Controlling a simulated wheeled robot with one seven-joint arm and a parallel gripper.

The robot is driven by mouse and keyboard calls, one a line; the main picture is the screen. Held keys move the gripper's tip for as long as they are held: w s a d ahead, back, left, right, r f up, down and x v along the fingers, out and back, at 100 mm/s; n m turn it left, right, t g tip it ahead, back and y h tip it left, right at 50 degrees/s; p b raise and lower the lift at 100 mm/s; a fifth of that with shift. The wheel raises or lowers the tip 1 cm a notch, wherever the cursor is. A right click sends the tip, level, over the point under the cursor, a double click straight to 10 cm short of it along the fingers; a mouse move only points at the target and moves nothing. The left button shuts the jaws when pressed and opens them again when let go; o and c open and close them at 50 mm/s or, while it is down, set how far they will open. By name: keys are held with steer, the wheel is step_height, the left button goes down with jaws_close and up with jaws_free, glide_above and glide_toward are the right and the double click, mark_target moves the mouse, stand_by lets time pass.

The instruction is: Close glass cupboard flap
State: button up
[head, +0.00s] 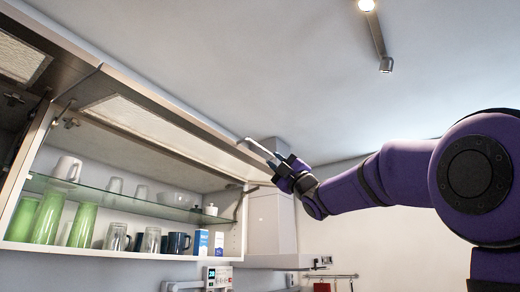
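The glass cupboard flap (150,122) is raised open above the cupboard (140,252), a framed panel with a pale glass inset. My gripper (256,149) is at the right end of the flap, close to its outer front edge. A light-coloured finger points toward the flap edge. I cannot tell whether it touches the flap, and the finger gap does not show clearly. A hinge arm (68,122) shows at the cupboard's left side.
A second raised flap (22,58) is at the far left. The cupboard holds green glasses (48,218), mugs (178,242) and a glass shelf (120,201). A white hood column (270,222) stands to the right. A ceiling lamp (378,40) hangs above.

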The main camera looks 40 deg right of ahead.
mark_target(263, 150)
steer(key=x, duration=0.7)
steer(key=shift+w+r, duration=0.2)
jaws_close()
